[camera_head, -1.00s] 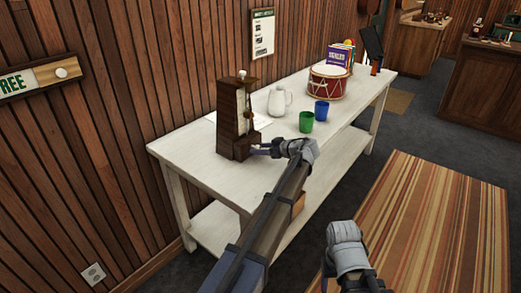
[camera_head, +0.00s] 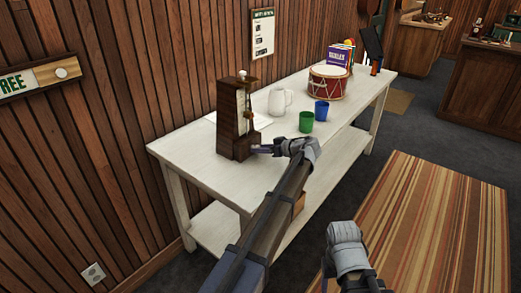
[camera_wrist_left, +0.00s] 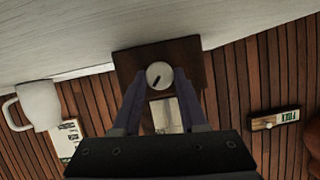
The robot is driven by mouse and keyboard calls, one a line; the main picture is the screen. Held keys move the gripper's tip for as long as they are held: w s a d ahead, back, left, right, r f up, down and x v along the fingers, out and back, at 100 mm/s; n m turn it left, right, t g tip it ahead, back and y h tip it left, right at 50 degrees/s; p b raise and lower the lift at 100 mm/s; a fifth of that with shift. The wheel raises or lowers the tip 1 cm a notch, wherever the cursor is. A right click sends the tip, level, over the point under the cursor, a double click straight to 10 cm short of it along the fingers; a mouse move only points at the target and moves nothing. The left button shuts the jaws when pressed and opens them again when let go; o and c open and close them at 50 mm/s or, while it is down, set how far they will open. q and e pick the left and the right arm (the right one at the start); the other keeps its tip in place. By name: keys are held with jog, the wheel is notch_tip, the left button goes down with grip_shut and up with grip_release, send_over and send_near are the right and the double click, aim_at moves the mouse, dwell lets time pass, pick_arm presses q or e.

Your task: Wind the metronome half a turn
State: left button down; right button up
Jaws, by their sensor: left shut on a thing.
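The metronome (camera_head: 228,122) is a dark wooden, tapered box standing upright near the front-left end of the white table. Its pale pendulum side faces right in the head view. In the left wrist view the metronome (camera_wrist_left: 188,57) shows upside down, with a round pale winding knob (camera_wrist_left: 160,75) bearing a slanted dark mark. My left gripper (camera_head: 256,149) is low at the metronome's side, and its two purple fingers (camera_wrist_left: 160,86) are shut on the knob from both sides. The knob is hidden in the head view. My right arm is at the lower right; its fingers are mostly hidden.
On the white table (camera_head: 195,165) stand a white jug (camera_head: 280,101), a green cup (camera_head: 306,122), a blue cup (camera_head: 321,111) and a red drum (camera_head: 327,83). A sheet of paper lies behind the metronome. The wall runs along the back. A striped rug (camera_head: 430,220) lies clear at right.

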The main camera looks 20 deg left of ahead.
pick_arm(q)
jog(key=shift+w+f+m+g+y+b, duration=0.1)
jog(key=shift+m+g+y+b, duration=0.1)
jog(key=shift+m+g, duration=0.25)
jog(key=shift+w+m+g+y+b, duration=0.15)
jog(key=shift+m+g, duration=0.1)
jog(key=shift+m, duration=0.3)
jog(key=shift+d+m+g+b, duration=0.1)
jog(key=shift+m+g+b, duration=0.3)
jog(key=shift+m, duration=0.4)
jog(key=shift+y, duration=0.35)
jog(key=shift+c, duration=2.4)
grip_release()
jog(key=p+v, duration=0.2)
jog(key=v, duration=0.5)
jog(key=shift+d+r, duration=0.15)
jog(key=shift+r, duration=0.05)
jog(key=shift+d, duration=0.2)
